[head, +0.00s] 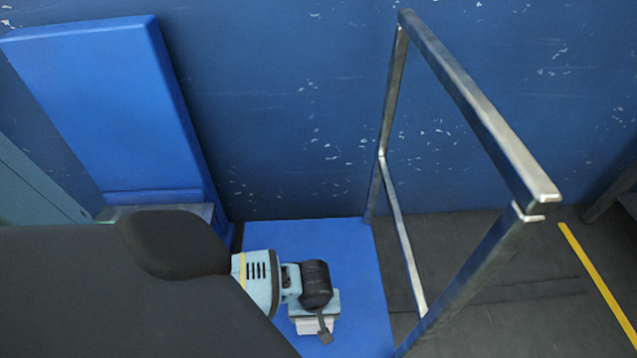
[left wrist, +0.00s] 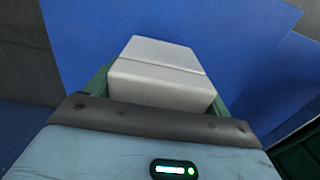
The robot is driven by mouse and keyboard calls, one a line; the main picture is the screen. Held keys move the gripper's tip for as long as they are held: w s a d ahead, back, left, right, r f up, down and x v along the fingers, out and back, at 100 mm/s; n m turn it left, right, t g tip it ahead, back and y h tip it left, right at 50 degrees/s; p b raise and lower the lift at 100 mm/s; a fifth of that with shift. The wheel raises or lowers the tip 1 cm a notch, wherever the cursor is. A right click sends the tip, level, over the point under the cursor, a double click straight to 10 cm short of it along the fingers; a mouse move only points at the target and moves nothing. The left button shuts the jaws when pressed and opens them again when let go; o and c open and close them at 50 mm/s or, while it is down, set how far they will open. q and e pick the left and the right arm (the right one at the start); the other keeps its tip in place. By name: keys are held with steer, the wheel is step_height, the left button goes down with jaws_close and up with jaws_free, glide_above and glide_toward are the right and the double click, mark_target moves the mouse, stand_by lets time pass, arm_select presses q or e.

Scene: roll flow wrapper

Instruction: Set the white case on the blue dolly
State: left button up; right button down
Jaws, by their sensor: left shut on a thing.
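The white case (left wrist: 158,75) sits between the two green fingers of my left gripper in the left wrist view. In the head view only a small white part of the case (head: 314,326) shows under my left gripper (head: 316,318); the wrist and hand hide the rest. The gripper is shut on the case. Both are above the flat blue deck of the dolly (head: 350,262). I cannot tell whether the case touches the deck. My right gripper is not in view.
The dolly's metal handle frame (head: 400,215) stands upright along the right side of the deck. A tall blue padded block (head: 105,100) stands at the left. A scuffed blue wall (head: 290,120) is behind. Dark floor with a yellow line (head: 598,278) lies right.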

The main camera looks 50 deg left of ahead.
arm_select(q)
steer(key=shift+w+a, duration=0.25)
steer(key=shift+w, duration=0.3)
step_height(320, 180, down, 4)
steer(key=b, duration=0.3)
steer(key=shift+w+a, duration=0.15)
steer(key=shift+r, duration=0.2)
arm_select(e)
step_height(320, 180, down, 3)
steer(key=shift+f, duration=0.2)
arm_select(q)
steer(key=shift+f, duration=0.1)
steer(key=o, duration=1)
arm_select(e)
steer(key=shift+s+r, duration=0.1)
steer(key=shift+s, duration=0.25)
arm_select(q)
step_height(320, 180, up, 12)
steer(key=p, duration=0.6)
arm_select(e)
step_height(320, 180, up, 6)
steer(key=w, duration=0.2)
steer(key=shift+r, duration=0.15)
